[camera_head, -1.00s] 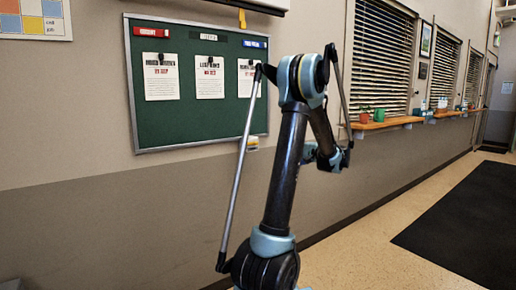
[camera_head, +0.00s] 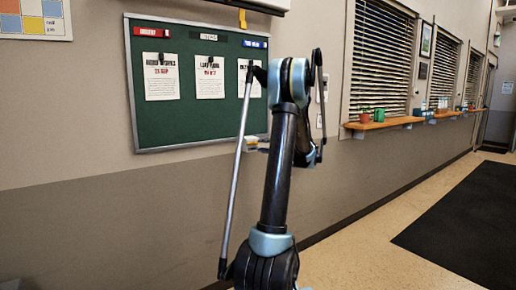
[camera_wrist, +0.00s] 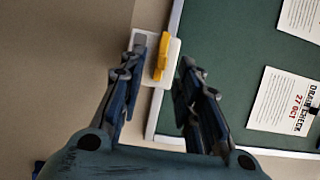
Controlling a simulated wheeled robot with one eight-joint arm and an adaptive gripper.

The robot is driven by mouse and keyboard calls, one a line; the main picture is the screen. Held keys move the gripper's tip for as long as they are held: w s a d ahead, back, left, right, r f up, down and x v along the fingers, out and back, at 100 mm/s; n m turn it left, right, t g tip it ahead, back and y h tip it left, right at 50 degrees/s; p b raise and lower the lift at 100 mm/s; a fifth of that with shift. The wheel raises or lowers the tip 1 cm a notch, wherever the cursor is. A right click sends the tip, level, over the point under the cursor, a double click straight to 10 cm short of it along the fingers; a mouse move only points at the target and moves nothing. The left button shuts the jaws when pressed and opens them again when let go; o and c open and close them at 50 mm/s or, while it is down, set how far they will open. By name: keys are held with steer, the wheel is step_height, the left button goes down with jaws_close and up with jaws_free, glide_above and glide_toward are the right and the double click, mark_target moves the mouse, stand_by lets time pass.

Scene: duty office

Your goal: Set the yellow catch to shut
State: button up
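The yellow catch (camera_wrist: 162,56) is a short bar on a white plate (camera_wrist: 173,75) at the edge of the green board's frame. It stands nearly upright in the wrist view, tilted slightly. My gripper (camera_wrist: 163,62) is open and empty, its fingers apart on either side of the catch in the picture. I see no clear contact; the depth gap is hard to tell. In the head view the plate (camera_head: 250,143) shows small at the board's lower right, partly behind my arm. My gripper is mostly hidden there.
The green noticeboard (camera_head: 175,120) carries several pinned papers (camera_head: 161,77). A yellow tab (camera_head: 242,18) hangs below a white box at the top. Window ledges (camera_head: 385,124) with pots are on the right. The floor (camera_head: 370,210) beside the wall is clear.

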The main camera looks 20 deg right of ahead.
mark_target(254, 144)
steer(key=shift+x, duration=1.9)
steer(key=shift+s, duration=0.1)
jaws_close()
